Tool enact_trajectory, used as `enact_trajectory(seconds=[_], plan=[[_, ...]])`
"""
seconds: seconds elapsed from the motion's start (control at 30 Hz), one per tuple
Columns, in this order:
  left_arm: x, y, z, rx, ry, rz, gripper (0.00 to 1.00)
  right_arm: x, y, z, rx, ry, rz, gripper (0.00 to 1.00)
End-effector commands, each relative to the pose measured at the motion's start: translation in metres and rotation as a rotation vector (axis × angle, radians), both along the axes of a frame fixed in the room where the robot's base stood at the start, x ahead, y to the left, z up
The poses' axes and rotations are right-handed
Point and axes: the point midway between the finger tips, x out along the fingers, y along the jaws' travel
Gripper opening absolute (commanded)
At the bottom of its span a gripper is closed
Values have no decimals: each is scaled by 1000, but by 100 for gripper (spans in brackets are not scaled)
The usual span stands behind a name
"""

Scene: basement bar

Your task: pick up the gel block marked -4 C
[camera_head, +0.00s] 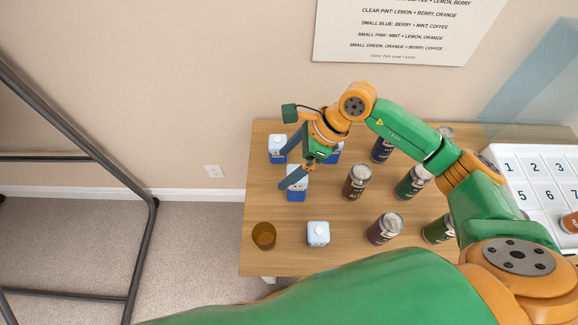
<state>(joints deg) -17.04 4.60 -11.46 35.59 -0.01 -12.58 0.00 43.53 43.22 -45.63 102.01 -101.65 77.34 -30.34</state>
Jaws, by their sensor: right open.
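Several small white-and-blue blocks stand on the wooden table (263,209); I cannot read their markings, so I cannot tell which is -4 C. One block (277,143) is at the back left, another (297,194) is in front of it, and a paler block (318,235) stands near the front edge. A further block (333,156) is mostly hidden behind my right gripper. My right gripper (281,171) is open, its dark blue fingers pointing left over the two left blocks. One finger crosses the front of the middle block's outline; contact cannot be told. My left gripper is not in view.
An amber cup (264,236) stands at the table's front left. Several dark cans, including a brown one (357,181) and a purple one (385,228), stand right of the blocks. A white numbered board (530,165) lies at the right. My right arm covers part of the table.

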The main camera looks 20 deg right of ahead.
Motion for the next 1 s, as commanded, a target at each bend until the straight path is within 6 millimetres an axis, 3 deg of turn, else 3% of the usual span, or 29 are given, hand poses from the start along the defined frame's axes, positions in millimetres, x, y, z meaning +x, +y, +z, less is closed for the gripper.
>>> enact_trajectory(seconds=[0.03, 0.07, 0.17, 0.33, 0.47, 0.6, 0.8, 0.87, 1.0], plan=[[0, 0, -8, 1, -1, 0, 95, 4, -24, -12, -107, -7, 9, 98], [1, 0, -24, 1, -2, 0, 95, 3, -28, -30, -126, -5, 12, 98], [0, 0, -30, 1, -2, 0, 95, 4, -37, -39, -171, -3, 14, 98], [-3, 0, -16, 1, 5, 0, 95, 4, -29, -53, -176, 2, 17, 98], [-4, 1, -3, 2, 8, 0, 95, 3, -18, -75, -174, 5, 17, 98], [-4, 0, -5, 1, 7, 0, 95, 7, -11, -97, -173, -2, 15, 98], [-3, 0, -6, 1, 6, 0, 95, 7, -10, -100, -173, -3, 15, 98], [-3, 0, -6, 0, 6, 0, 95, 7, -10, -100, -173, -3, 15, 87], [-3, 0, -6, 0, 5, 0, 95, 7, -10, -99, -173, -3, 15, 49]])
